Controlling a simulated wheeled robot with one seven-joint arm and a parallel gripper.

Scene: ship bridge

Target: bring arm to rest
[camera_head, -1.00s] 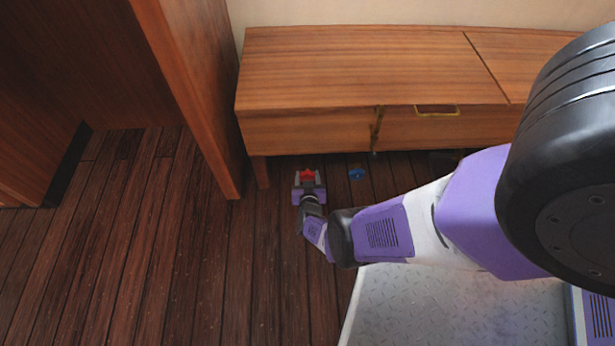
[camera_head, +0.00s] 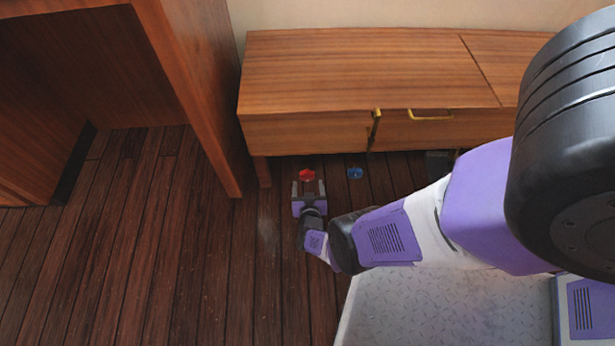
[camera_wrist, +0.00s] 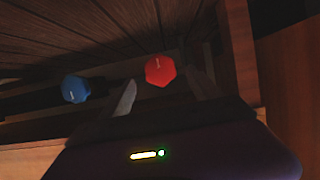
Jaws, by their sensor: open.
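My gripper (camera_head: 309,188) is low over the wooden floor in front of the cabinet, at the end of my outstretched purple and white arm. Its jaws are open. A red object (camera_head: 307,175) with a faceted outline lies on the floor just past the fingertips. In the wrist view the red object (camera_wrist: 160,70) shows beyond the gap between the two fingers (camera_wrist: 160,90), and nothing is gripped. A blue object (camera_head: 355,173) of similar shape lies on the floor to the right; the wrist view shows the blue object (camera_wrist: 75,89) left of the fingers.
A low wooden cabinet (camera_head: 350,70) on legs stands behind the objects, with brass handles on its front. A tall wooden panel (camera_head: 195,90) stands to the left. The dark plank floor (camera_head: 170,270) is clear at lower left.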

